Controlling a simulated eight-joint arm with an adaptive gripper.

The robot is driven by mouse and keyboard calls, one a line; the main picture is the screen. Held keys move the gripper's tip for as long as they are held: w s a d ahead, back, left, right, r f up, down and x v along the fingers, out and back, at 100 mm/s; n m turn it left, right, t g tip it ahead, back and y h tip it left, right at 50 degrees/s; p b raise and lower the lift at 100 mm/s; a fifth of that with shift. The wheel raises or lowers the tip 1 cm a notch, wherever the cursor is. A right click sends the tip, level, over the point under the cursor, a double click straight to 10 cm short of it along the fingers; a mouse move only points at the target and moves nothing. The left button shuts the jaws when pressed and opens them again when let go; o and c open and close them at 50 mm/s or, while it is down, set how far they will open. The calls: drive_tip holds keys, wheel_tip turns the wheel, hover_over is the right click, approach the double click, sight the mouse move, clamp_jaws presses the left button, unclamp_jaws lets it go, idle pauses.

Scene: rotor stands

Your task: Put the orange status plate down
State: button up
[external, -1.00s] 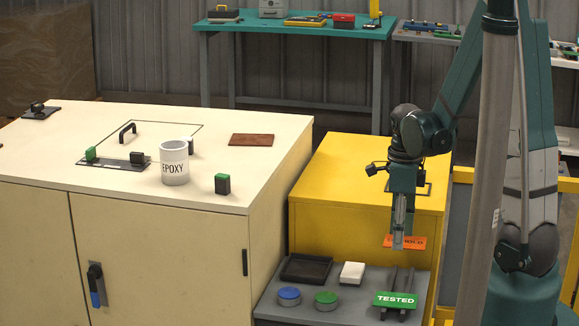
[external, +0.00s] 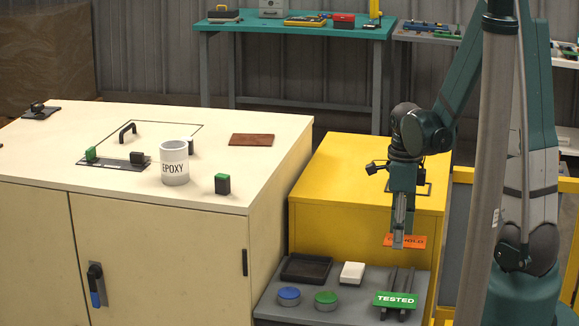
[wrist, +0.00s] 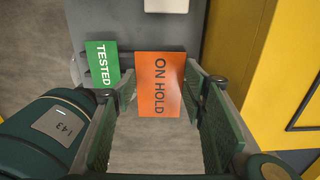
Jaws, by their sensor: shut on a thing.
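The orange status plate (external: 418,240) reads "ON HOLD" and is held in the air above the back right part of the grey shelf. My gripper (external: 399,240) points down and is shut on it. In the wrist view the plate (wrist: 160,84) lies between the two fingers (wrist: 160,100), its lettering facing the camera. The green "TESTED" plate (external: 396,300) rests on the dark rack (external: 403,281) on the shelf, below the orange plate. It also shows in the wrist view (wrist: 103,63), left of the orange plate.
The grey shelf (external: 345,311) also carries a black tray (external: 306,269), a white block (external: 352,273), a blue-topped tin (external: 289,296) and a green-topped tin (external: 326,300). The yellow cabinet (external: 340,210) stands behind it. The cream cabinet (external: 225,235) is at left.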

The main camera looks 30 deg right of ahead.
wheel_tip(320, 180, up, 31)
drive_tip(key=w+a+r+n+p, duration=0.1)
drive_tip(key=w+a+r+p, duration=0.1)
drive_tip(key=w+a+p, duration=0.7)
drive_tip(key=w+a+r+n+p, duration=0.25)
drive_tip(key=w+a, duration=0.35)
drive_tip(key=w, duration=0.7)
drive_tip(key=w+a+f+p, duration=0.2)
drive_tip(key=w+a+p, duration=0.25)
drive_tip(key=a, duration=0.35)
drive_tip(key=w+a+f+p, duration=0.25)
drive_tip(key=w+a, duration=0.25)
drive_tip(key=a, duration=0.3)
drive_tip(key=shift+n, duration=0.55)
drive_tip(key=shift+a+f+p, duration=0.15)
drive_tip(key=shift+f+p, duration=0.05)
drive_tip(key=shift+f, duration=1.05)
drive_tip(key=shift+a+f+p, duration=0.15)
drive_tip(key=shift+f, duration=1.1)
drive_tip(key=shift+f, duration=3.1)
drive_tip(key=shift+f, duration=0.1)
